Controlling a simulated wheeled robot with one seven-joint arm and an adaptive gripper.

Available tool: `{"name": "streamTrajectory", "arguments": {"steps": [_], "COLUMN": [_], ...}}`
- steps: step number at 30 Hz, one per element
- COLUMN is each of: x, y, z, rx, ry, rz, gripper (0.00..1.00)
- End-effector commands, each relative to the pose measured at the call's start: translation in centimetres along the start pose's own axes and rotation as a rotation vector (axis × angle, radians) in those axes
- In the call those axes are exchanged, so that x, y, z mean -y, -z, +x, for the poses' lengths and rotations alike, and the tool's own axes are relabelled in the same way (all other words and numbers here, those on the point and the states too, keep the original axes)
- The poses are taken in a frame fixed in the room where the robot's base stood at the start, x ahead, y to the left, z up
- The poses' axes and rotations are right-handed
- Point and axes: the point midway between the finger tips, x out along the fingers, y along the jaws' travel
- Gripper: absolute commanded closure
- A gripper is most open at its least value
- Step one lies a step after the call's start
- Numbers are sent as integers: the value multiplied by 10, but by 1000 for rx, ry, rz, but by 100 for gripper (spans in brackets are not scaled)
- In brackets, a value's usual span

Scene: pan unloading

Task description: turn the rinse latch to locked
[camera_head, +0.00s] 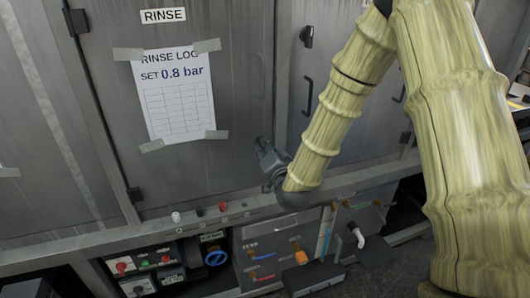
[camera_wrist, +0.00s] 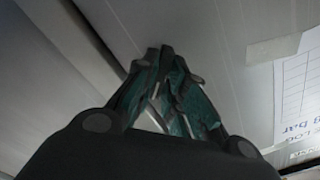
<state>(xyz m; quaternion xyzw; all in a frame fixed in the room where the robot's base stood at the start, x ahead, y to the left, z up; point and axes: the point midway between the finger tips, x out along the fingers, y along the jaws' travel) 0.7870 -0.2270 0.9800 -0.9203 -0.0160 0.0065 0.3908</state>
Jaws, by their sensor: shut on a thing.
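The grey rinse door (camera_head: 110,110) stands at the left in the head view, under a RINSE label (camera_head: 163,16). My gripper (camera_head: 262,147) is at the right part of this door, close to its edge. In the wrist view my gripper (camera_wrist: 166,78) has its fingers brought together against the grey metal. They are shut on a small dark piece, the rinse latch (camera_wrist: 165,51), mostly hidden by the fingers. Its turned angle cannot be made out. In the head view the latch is hidden behind my gripper.
A taped rinse log sheet (camera_head: 175,95) is on the door, left of my gripper. The neighbouring door has a dark latch (camera_head: 307,36) and a bar handle (camera_head: 308,97). Below are a ledge with small knobs (camera_head: 200,211) and control boxes (camera_head: 262,255).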

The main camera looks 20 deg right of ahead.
Motion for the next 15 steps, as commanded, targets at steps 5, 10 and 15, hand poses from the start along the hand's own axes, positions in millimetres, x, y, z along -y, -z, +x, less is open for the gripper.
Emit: {"name": "streamTrajectory", "arguments": {"steps": [5, 10, 15], "x": [-2, -2, -2], "y": [-2, -2, -2], "z": [0, 0, 0], "rx": [1, 1, 1], "ry": [0, 0, 0], "rz": [-171, -333, -486], "gripper": [100, 100, 100]}}
